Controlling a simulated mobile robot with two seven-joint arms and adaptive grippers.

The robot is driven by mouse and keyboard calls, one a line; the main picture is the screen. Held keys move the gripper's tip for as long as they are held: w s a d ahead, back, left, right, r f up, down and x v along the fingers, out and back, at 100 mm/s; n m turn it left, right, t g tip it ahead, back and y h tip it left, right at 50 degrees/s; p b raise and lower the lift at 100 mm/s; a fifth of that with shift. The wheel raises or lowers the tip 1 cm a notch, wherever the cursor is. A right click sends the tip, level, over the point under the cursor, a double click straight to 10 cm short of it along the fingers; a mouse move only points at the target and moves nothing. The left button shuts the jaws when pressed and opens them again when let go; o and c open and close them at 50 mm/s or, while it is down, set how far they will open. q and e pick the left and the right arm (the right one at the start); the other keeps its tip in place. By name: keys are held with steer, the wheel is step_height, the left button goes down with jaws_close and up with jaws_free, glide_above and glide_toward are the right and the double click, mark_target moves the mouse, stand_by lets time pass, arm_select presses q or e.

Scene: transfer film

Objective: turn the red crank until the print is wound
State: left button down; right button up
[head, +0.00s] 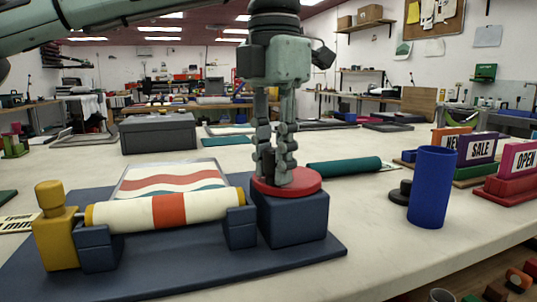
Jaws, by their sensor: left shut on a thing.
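The red crank (309,187) is a round red disc on top of a dark blue block (293,219) at the right of a blue base board (190,268). My left gripper (276,172) points down from above and is shut on the crank's upright part, which its fingers mostly hide. To the left, a roller (204,207) carrying the cream print with a red-orange band lies across two blue supports. A flat sheet with wavy red and teal stripes (165,181) lies behind the roller. A yellow post (55,225) stands at the roller's left end. My right gripper is out of view.
A blue cylinder (432,188) stands right of the block, with black discs (401,193) beside it. A rolled green sheet (345,167) lies behind the crank. A grey box (158,134) stands at the back left. Sign stands (510,172) are at the right. White tabletop is clear at front right.

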mark_target(297, 184)
arm_select(q)
steer(key=n, duration=0.2)
steer(key=d+n, duration=0.1)
steer(key=n, duration=0.2)
steer(key=shift+s+d+n, duration=0.3)
steer(key=shift+s+d, duration=0.05)
steer(key=n, duration=0.2)
steer(key=d+n, duration=0.1)
steer(key=n, duration=0.1)
steer(key=shift+d+n, duration=0.2)
steer(key=shift+n, duration=0.2)
steer(key=shift+w, duration=0.1)
steer(key=c, duration=1.3)
jaws_free()
steer(key=shift+o, duration=0.2)
steer(key=shift+r, duration=0.1)
step_height(297, 184, up, 12)
